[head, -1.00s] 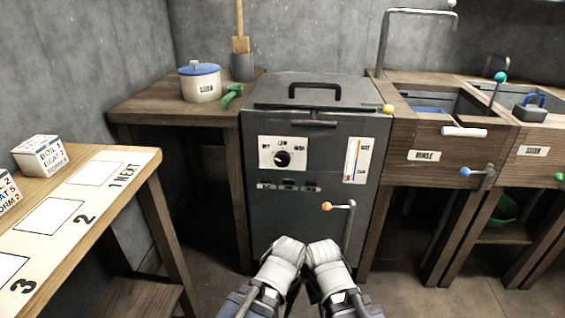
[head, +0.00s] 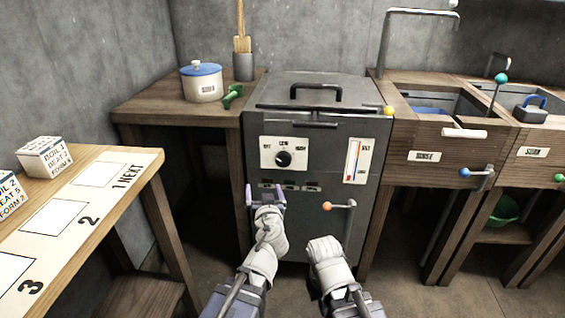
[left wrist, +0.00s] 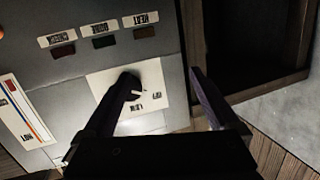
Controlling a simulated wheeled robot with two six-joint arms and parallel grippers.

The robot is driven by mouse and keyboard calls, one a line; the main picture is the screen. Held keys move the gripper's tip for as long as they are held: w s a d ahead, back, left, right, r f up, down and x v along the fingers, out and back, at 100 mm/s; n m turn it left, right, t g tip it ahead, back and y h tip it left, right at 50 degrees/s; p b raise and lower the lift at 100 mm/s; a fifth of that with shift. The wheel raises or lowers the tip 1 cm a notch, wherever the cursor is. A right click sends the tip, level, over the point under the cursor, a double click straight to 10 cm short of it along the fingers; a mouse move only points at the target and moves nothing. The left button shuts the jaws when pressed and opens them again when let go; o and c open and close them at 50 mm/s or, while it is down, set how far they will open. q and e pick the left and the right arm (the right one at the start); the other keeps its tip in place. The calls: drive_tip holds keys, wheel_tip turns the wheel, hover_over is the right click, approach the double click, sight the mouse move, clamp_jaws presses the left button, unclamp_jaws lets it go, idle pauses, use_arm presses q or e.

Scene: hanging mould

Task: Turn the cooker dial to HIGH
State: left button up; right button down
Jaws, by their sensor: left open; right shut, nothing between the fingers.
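The cooker dial (head: 283,158) is a round black knob on a white plate marked OFF, LOW and HIGH, on the front of the grey cooker (head: 322,228). In the left wrist view the dial (left wrist: 127,80) appears upside down, partly overlapped by a finger; its white mark seems to point to the OFF side. My left gripper (head: 265,194) is open and empty, its purple fingers upright in front of the cooker, below and left of the dial in the head view. My right gripper (head: 325,252) is low in front of the cooker, shut and empty; its fingertips are hidden.
An orange-knobbed lever (head: 338,206) sticks out of the cooker front near my right gripper. A thermometer panel (head: 357,161) is right of the dial, and indicator lamps are below it. A wooden bench (head: 80,205) stands left, sinks right.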

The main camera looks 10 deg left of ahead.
sight(283, 162)
use_arm(q)
drive_tip(key=w+d+r+m+t+h, duration=0.2)
drive_tip(key=d+r+h, duration=0.2)
drive_tip(key=d, duration=0.1)
drive_tip(key=shift+w+a+f, duration=0.1)
drive_tip(key=shift+w+a, duration=0.05)
drive_tip(key=shift+w, duration=1.7)
drive_tip(key=shift+w+a+f, duration=0.1)
drive_tip(key=shift+w, duration=1.75)
drive_tip(key=shift+c, duration=0.3)
drive_tip(key=shift+s, duration=0.1)
drive_tip(key=c, duration=1.3)
drive_tip(key=shift+m, duration=0.3)
